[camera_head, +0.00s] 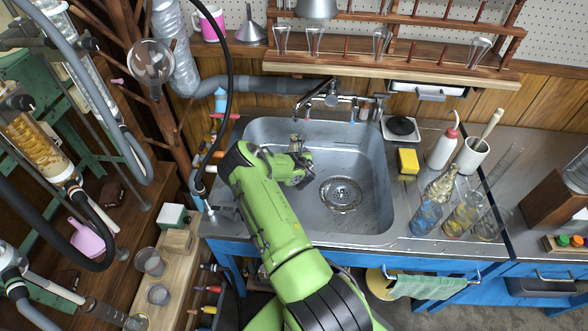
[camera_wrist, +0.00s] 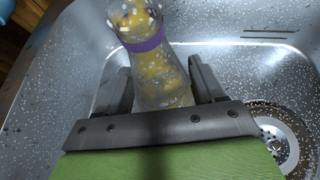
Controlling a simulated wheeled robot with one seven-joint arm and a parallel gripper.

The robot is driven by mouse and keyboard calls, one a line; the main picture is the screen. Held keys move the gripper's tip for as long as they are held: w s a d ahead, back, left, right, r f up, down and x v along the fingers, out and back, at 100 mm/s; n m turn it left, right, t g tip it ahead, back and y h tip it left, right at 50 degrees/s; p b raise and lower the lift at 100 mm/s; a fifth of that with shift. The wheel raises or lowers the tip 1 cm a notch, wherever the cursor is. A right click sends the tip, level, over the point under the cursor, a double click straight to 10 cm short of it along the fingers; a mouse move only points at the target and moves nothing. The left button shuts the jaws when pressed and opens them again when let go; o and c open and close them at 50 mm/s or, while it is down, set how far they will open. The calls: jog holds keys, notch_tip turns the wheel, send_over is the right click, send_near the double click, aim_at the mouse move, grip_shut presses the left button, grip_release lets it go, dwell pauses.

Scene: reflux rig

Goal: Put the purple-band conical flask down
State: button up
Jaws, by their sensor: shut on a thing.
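The purple-band conical flask (camera_wrist: 160,80) shows in the wrist view, clear and speckled with a yellowish tint. Its purple band (camera_wrist: 147,42) is around the neck, which points to the top of that picture. My gripper (camera_wrist: 162,82) is shut on the flask, with one dark finger on each side of it. In the head view my gripper (camera_head: 298,163) is over the left part of the metal sink (camera_head: 365,215). There the arm and gripper hide most of the flask, and I cannot tell its height above the sink floor.
The drain (camera_head: 341,194) is right of my gripper, and the faucet (camera_head: 331,97) stands behind. Right of the sink are a yellow sponge (camera_head: 408,161), a white wash bottle (camera_head: 443,149) and several flasks, including a blue one (camera_head: 426,217). Wooden shelving (camera_head: 400,65) is at the back.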

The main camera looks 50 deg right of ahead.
jog(key=f+b, duration=0.2)
jog(key=f, duration=0.2)
jog(key=f+b, duration=0.1)
jog(key=f, duration=0.4)
jog(key=shift+s+a+f+b, duration=0.1)
jog(key=shift+s+f+b, duration=0.15)
jog(key=shift+b, duration=0.1)
jog(key=shift+w, duration=0.1)
jog(key=shift+c, duration=0.5)
